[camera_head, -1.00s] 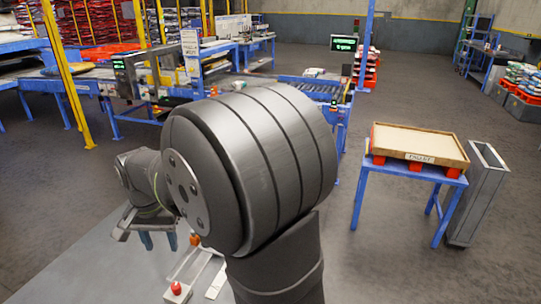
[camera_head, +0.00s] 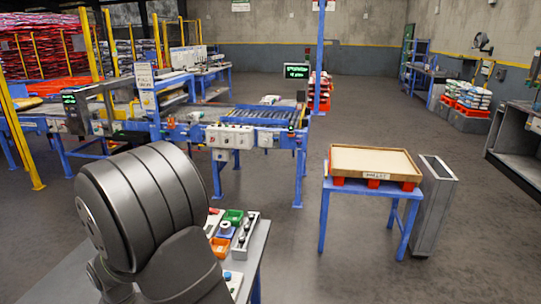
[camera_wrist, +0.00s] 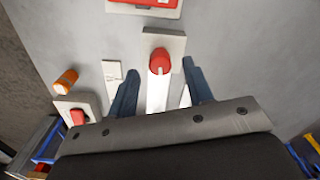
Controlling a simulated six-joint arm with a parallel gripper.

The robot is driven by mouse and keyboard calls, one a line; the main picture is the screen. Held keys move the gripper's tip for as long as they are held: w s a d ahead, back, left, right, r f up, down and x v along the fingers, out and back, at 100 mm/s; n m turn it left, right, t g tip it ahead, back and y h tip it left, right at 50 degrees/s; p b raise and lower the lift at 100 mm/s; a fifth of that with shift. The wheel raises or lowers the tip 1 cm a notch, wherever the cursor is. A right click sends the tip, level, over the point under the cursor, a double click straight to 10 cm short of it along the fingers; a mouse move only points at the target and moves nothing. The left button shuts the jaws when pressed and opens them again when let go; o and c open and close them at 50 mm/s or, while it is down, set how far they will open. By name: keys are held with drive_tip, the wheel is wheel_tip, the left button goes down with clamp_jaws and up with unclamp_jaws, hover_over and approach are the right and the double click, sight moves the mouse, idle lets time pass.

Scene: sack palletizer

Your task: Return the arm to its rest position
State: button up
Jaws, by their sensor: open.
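My gripper (camera_wrist: 158,88) shows in the wrist view with its two blue-grey fingers spread apart and nothing between them. It is above a grey table top (camera_wrist: 215,30). A red knob on a grey plate (camera_wrist: 160,60) lies just beyond the fingertips, and the gap between gripper and knob is hard to judge. In the head view my arm's dark joint covers the lower left, and my gripper is hidden behind it.
An orange cylinder (camera_wrist: 66,80) and a second red knob (camera_wrist: 78,117) are at the left. Open floor lies behind.

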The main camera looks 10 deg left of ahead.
drive_tip(key=shift+f, duration=1.25)
wheel_tip(320, 180, up, 18)
drive_tip(key=f, duration=0.1)
wheel_tip(320, 180, down, 17)
drive_tip(key=shift+r, duration=0.2)
drive_tip(key=shift+f, duration=0.3)
drive_tip(key=n, duration=0.3)
drive_tip(key=shift+r+n, duration=0.1)
drive_tip(key=shift+n, duration=0.2)
drive_tip(key=n, duration=0.4)
drive_tip(key=shift+n, duration=0.3)
drive_tip(key=n, duration=0.3)
drive_tip(key=shift+n, duration=2.4)
